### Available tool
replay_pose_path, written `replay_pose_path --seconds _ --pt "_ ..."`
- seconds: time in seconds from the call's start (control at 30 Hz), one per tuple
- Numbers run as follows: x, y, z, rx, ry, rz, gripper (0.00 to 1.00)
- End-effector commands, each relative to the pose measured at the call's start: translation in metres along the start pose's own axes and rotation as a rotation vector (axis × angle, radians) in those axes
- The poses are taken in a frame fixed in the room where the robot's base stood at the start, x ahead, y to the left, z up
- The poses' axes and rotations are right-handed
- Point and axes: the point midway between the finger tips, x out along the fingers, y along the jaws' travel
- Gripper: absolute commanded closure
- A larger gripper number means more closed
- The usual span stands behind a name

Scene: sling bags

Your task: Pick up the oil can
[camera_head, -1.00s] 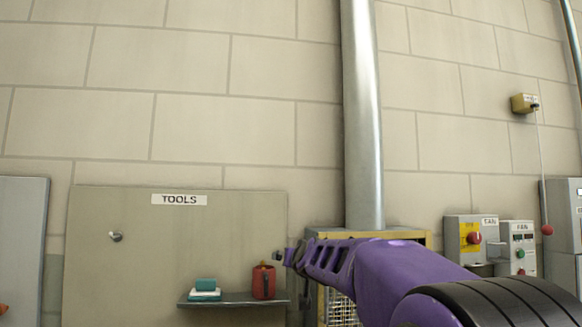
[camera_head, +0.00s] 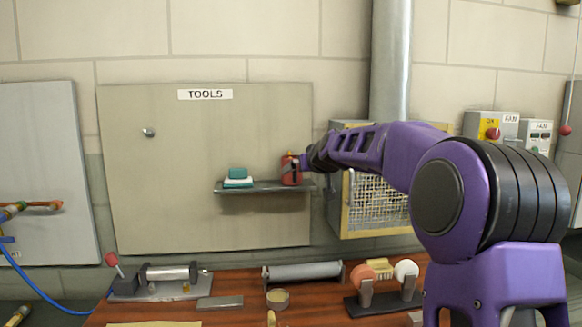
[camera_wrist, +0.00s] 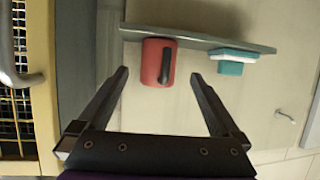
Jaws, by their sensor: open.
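The oil can (camera_head: 291,174) is a small red can standing at the right end of a grey wall shelf under the TOOLS sign. In the wrist view, which looks upside down, the red oil can (camera_wrist: 153,61) shows with a dark handle facing me. My gripper (camera_wrist: 160,77) is open, with one black finger on each side of the can's line. The can sits at or just beyond the fingertips; I cannot tell if they touch it. In the head view my gripper (camera_head: 300,163) is at the can's right side and partly overlaps it.
A teal and white block (camera_head: 238,178) rests on the shelf (camera_head: 250,188) left of the can. A yellow-framed mesh box (camera_head: 375,200) is on the wall close to my arm. Below, a wooden bench (camera_head: 240,290) holds several tools.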

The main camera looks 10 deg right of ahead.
Motion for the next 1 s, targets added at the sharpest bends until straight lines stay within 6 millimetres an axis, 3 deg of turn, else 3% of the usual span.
replay_pose_path --seconds 0.23,0.53,0.8,1.0 --pt "0.043 -0.001 -0.001 0.0 -0.001 -0.002 0.0" --pt "0.062 0.0 -0.002 -0.001 0.0 -0.001 0.0" --pt "0.095 0.001 -0.008 0.0 0.0 -0.001 0.0" --pt "0.107 0.002 -0.007 0.0 0.0 0.001 0.0"
